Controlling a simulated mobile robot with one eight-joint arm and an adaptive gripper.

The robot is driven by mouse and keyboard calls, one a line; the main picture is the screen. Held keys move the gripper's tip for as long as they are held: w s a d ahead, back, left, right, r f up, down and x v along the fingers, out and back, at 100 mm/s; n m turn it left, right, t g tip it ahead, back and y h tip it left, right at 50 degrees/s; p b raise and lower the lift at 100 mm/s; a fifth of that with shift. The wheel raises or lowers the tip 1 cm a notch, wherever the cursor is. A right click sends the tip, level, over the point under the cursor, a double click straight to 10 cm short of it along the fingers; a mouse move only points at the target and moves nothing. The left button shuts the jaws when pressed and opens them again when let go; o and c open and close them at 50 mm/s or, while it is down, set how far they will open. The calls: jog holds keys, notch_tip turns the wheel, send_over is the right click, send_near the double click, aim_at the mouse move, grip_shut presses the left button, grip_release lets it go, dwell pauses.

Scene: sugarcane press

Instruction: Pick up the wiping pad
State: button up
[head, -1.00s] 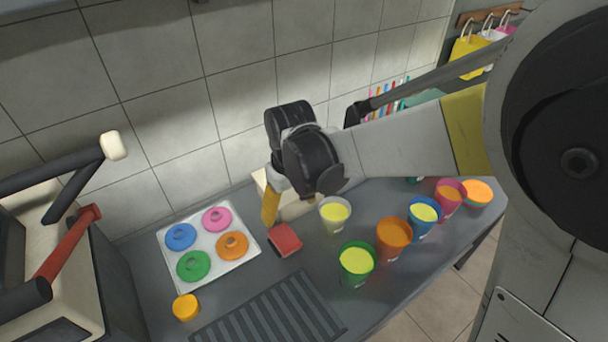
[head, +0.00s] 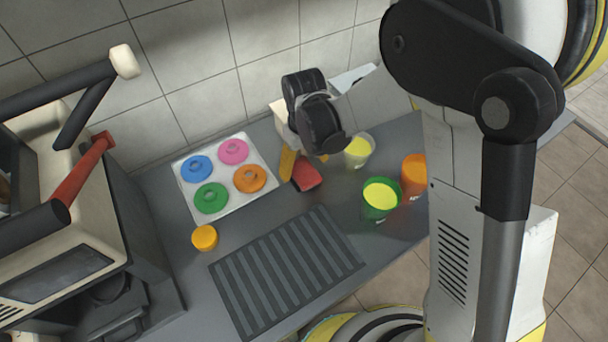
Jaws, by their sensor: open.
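The wiping pad appears to be the small red block (head: 307,176) on the grey counter, right of the lid tray. It lies flat and is partly covered by my gripper. My gripper (head: 289,164) is open, with one yellow finger visible at the pad's left edge.
A white tray (head: 262,203) with several coloured lids lies left of the pad. A yellow lid (head: 204,238) and a ribbed dark mat (head: 287,272) lie in front. A pale cup (head: 360,152), a green cup (head: 379,199) and an orange cup (head: 413,176) stand right. The press (head: 60,230) is far left.

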aim_at(304, 173)
notch_tip(304, 173, down, 3)
jog(key=shift+a+r+b, duration=0.1)
jog(key=shift+r+b, duration=0.05)
jog(key=shift+b, duration=0.2)
jog(key=shift+r, duration=0.1)
jog(key=c, duration=1.1)
jog(key=shift+o, duration=0.2)
jog(key=shift+r, duration=0.1)
jog(key=shift+s+r+p, duration=0.25)
jog(key=shift+p, duration=0.2)
notch_tip(304, 173, up, 7)
jog(key=p, duration=0.3)
jog(key=shift+s+f, duration=0.15)
jog(key=shift+f, duration=0.05)
jog(key=s+p, duration=0.1)
jog(key=s, duration=1.1)
jog(key=s+p, duration=0.1)
jog(key=s, duration=0.6)
jog(key=shift+s+a+f+p, duration=0.1)
jog(key=shift+a+f+p, duration=0.05)
jog(key=shift+a+p, duration=0.2)
